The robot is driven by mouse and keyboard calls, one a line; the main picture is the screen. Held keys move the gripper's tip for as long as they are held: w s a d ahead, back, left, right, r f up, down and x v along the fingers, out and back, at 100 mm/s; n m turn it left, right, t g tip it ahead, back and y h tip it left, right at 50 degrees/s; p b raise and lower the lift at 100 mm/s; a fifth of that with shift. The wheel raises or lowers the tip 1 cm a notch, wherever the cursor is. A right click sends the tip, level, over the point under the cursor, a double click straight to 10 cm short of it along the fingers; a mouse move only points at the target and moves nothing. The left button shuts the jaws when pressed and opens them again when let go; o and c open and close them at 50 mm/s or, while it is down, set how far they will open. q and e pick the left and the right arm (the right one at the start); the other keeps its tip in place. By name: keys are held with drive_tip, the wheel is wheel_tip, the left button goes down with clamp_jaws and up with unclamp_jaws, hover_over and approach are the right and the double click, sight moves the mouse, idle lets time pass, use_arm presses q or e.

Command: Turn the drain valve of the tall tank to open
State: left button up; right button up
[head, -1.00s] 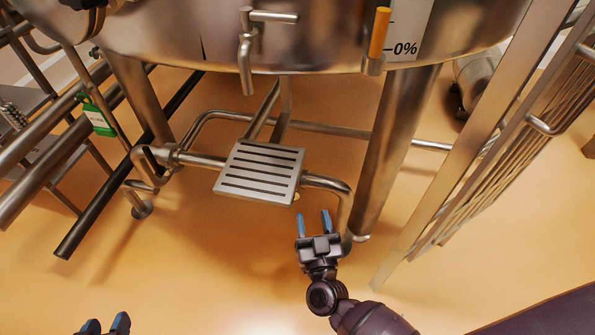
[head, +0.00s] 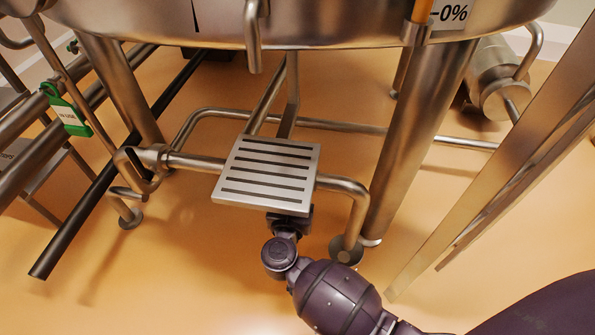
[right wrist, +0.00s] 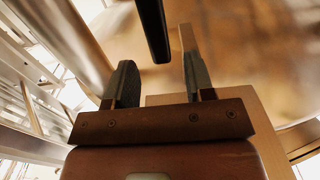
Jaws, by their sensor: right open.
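The tall tank (head: 330,22) fills the top of the head view, standing on thick steel legs. A slotted steel plate (head: 268,172) covers part of the pipework below it. My right gripper is under this plate's front edge, its fingers hidden in the head view. In the right wrist view my right gripper (right wrist: 157,82) is open, with two grey fingers apart. A dark bar (right wrist: 153,30) comes down from the top, ahead of the gap between the fingers; I cannot tell if it is the drain valve's handle. My left gripper is out of view.
A steel pipe (head: 345,185) bends down right of the plate, close to my right arm. A thick tank leg (head: 415,140) stands beyond it. A green tag (head: 70,115) hangs at the left. Orange floor is open in front.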

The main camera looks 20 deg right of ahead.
drive_tip(key=b+x, duration=0.1)
drive_tip(key=x, duration=0.5)
drive_tip(key=shift+b, duration=0.35)
drive_tip(key=shift+w+d, duration=0.1)
drive_tip(key=shift+c, duration=0.3)
clamp_jaws()
